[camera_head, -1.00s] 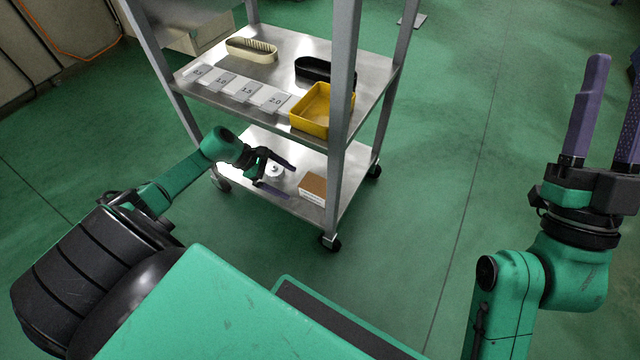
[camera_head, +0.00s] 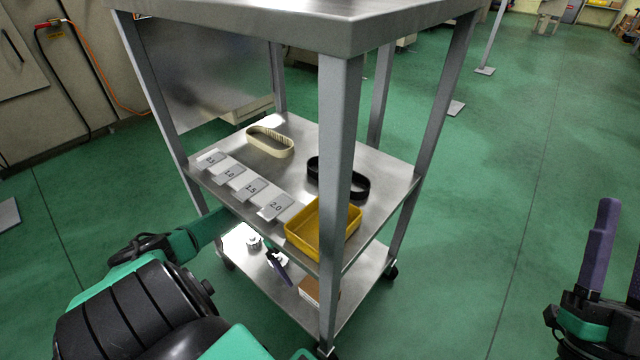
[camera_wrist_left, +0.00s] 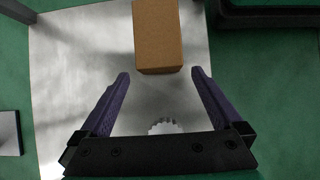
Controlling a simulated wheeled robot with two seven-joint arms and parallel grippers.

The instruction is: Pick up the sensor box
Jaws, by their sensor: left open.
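The sensor box appears to be the brown cardboard box (camera_head: 311,290) on the cart's lower shelf, partly hidden by the cart in the head view. In the left wrist view the box (camera_wrist_left: 158,38) lies just beyond my left fingertips. My left gripper (camera_wrist_left: 160,74) is open and empty, its fingers spread wider than the box. In the head view my left gripper (camera_head: 278,266) is largely hidden by the upper shelf. My right gripper (camera_head: 617,245) is at the right edge, fingers apart, cut by the frame, away from the cart.
A white toothed round part (camera_head: 253,241) is on the lower shelf, also below the gripper in the wrist view (camera_wrist_left: 165,127). The middle shelf (camera_head: 385,181) carries a yellow bin (camera_head: 322,228), a black tray, a beige tray and numbered cards. Cart posts (camera_head: 337,160) stand close. Floor right is clear.

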